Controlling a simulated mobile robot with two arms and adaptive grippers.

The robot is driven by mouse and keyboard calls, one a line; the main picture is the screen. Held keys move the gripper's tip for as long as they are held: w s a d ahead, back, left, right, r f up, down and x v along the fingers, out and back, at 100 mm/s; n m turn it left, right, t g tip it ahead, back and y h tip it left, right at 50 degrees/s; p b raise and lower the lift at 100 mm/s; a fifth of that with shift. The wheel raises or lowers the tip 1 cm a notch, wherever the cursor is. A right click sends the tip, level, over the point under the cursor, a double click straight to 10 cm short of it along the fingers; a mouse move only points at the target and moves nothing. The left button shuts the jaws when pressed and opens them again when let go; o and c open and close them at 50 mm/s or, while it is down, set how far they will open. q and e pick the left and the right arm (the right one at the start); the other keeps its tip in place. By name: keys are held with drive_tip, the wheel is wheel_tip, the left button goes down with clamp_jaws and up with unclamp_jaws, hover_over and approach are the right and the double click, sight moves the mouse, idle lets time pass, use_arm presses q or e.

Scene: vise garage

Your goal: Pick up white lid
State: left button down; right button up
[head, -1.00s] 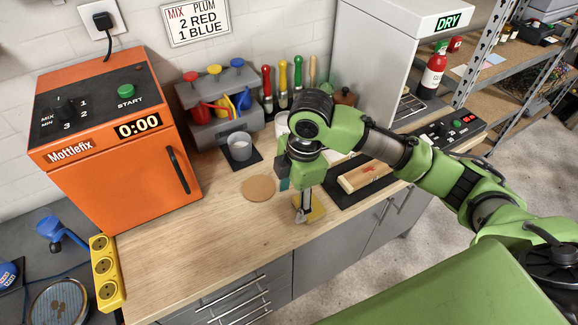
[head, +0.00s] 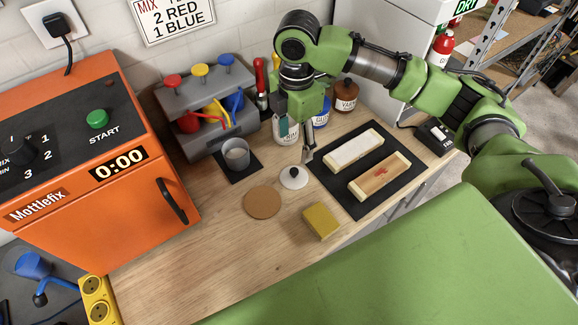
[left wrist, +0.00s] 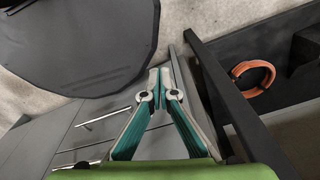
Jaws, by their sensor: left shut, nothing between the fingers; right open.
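The white lid (head: 293,178) with a dark knob lies on the wooden worktop in the head view, between the round cork mat and the black mat. My right gripper (head: 308,157) points down just behind and to the right of the lid, apart from it in the picture. It is open and empty; one fingertip shows clearly, and the other is hard to make out. In the left wrist view my left gripper (left wrist: 159,78) is shut and empty, with grey drawer fronts and their handles behind it. The lid is not in that view.
A cork mat (head: 262,203) and a yellow sponge (head: 321,221) lie nearby. A grey cup (head: 236,155) stands at left. A white jar (head: 285,130) and other jars stand behind the gripper. A black mat (head: 334,181) holds two block-like pieces. The orange machine (head: 90,190) stands at left.

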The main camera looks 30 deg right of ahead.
hover_over(295, 171)
drive_tip(key=s, duration=0.1)
wheel_tip(295, 171, down, 5)
drive_tip(key=shift+w+a+f+p, duration=0.1)
drive_tip(key=shift+w+f+p, duration=0.1)
drive_tip(key=shift+f+p, duration=0.6)
drive_tip(key=shift+f, duration=0.55)
drive_tip(key=shift+w+f, duration=0.2)
drive_tip(key=shift+f, duration=0.45)
drive_tip(key=f+p, duration=0.1)
drive_tip(key=f, duration=0.2)
drive_tip(key=shift+w+f+p, duration=0.2)
drive_tip(key=shift+p, duration=0.1)
drive_tip(key=shift+f, duration=0.25)
use_arm(q)
drive_tip(key=s+r, duration=0.2)
drive_tip(key=r, duration=0.1)
drive_tip(key=shift+s, duration=0.15)
use_arm(e)
drive_tip(key=shift+s, duration=0.1)
clamp_jaws()
